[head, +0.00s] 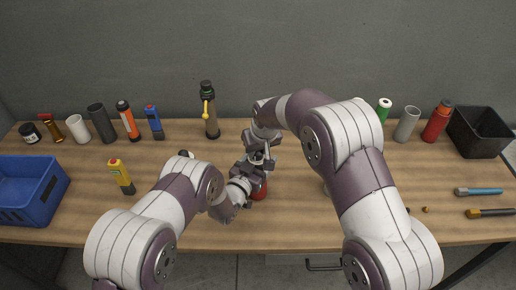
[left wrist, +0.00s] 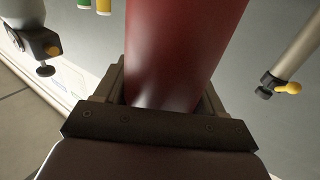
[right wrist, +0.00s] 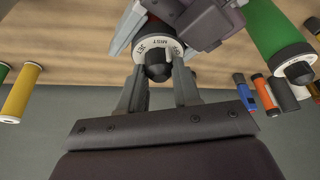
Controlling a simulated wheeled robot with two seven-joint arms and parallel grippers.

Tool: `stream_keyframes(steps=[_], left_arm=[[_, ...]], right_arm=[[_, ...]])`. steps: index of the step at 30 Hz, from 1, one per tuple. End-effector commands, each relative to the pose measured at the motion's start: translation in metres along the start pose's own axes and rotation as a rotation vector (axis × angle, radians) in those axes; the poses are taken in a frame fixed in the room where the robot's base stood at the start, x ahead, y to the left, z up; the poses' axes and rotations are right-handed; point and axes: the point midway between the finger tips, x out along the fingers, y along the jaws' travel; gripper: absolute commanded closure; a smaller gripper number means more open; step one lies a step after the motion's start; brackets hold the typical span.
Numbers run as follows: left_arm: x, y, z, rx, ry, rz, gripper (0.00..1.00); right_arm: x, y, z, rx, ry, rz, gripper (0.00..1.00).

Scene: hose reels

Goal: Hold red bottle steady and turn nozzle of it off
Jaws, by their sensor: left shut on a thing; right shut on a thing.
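The red bottle (head: 260,190) stands near the front middle of the table, mostly hidden by my arms in the head view. My left gripper (head: 250,180) is shut on its body; the red body (left wrist: 185,45) fills the gap between the fingers in the left wrist view. My right gripper (head: 262,157) is above the bottle, shut on the dark nozzle (right wrist: 158,66). In the right wrist view the fingers are on both sides of it. The nozzle's exact setting cannot be told.
A blue crate (head: 62,187) is at the left and a black bin (head: 456,126) at the back right. Another red bottle (head: 437,122) and a yellow bottle (head: 121,175) stand apart. Several bottles line the back. Two tools (head: 480,191) lie at the right.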

Motion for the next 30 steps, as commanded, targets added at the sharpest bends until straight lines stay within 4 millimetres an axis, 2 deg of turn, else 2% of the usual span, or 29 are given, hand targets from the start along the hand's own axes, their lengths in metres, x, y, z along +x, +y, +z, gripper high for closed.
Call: stream_keyframes(steps=[15,30], left_arm=[[-0.0003,-0.0010,0.0002,-0.001,0.000,-0.003,0.72],[-0.0003,-0.0010,0.0003,-0.001,-0.001,-0.003,0.72]], right_arm=[[0.0001,-0.0009,-0.0006,0.372,0.000,0.154,0.98],[0.0001,-0.0006,-0.0003,0.498,0.000,0.206,0.98]])
